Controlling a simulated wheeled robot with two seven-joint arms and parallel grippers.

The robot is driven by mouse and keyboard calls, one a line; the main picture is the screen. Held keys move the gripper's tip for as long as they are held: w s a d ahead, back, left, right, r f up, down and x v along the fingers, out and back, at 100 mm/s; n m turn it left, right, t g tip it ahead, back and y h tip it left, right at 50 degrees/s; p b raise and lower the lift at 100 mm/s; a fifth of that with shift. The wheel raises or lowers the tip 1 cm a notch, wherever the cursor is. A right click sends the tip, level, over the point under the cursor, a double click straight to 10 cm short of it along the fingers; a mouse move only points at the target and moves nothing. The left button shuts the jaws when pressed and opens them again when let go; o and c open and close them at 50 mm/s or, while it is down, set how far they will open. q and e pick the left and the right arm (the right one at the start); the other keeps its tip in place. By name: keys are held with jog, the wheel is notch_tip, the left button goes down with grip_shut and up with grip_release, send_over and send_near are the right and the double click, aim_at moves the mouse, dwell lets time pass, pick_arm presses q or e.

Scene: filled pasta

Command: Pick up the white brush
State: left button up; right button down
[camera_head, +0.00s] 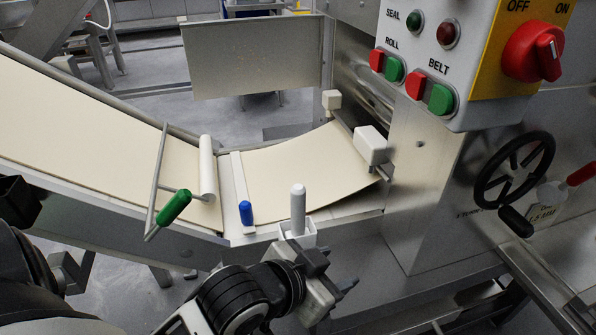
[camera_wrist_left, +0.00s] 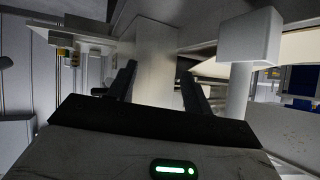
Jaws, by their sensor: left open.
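The white brush's handle (camera_head: 298,208) stands upright in a small white holder (camera_head: 310,236) at the front edge of the conveyor, in the head view. Its lower end is hidden in the holder. My left gripper (camera_head: 338,270) is just below and to the right of the holder, apart from the handle. In the left wrist view the two dark fingers (camera_wrist_left: 160,88) are spread with nothing between them. A white block (camera_wrist_left: 250,38) with a pale post (camera_wrist_left: 239,90) is right of the fingers there; I cannot tell surely whether these are the holder and brush. My right gripper is not in view.
Pale dough sheet (camera_head: 310,172) covers the belt behind. A control panel (camera_head: 455,60) and black handwheel (camera_head: 514,170) are at right.

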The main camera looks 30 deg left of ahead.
pick_arm(q)
jog(key=s+a+r+g+y+p, duration=0.1)
jog(key=s+a+r+g+p, duration=0.15)
jog(key=s+g+p, duration=0.35)
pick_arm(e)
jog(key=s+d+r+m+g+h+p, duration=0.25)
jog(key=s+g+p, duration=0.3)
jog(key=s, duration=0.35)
pick_arm(q)
notch_tip(320, 180, up, 16)
jog(key=r+m+g+y, duration=0.15)
jog(key=m+g, duration=0.35)
jog(key=m, duration=2.3)
send_over(298, 202)
jog(key=w, duration=0.2)
jog(key=f, duration=0.6)
jog(key=f+b, duration=0.1)
jog(key=f, duration=0.9)
jog(key=shift+s+a+f, duration=0.25)
jog(key=shift+s+a, duration=0.1)
jog(key=shift+a, duration=0.05)
jog(key=c, duration=1.1)
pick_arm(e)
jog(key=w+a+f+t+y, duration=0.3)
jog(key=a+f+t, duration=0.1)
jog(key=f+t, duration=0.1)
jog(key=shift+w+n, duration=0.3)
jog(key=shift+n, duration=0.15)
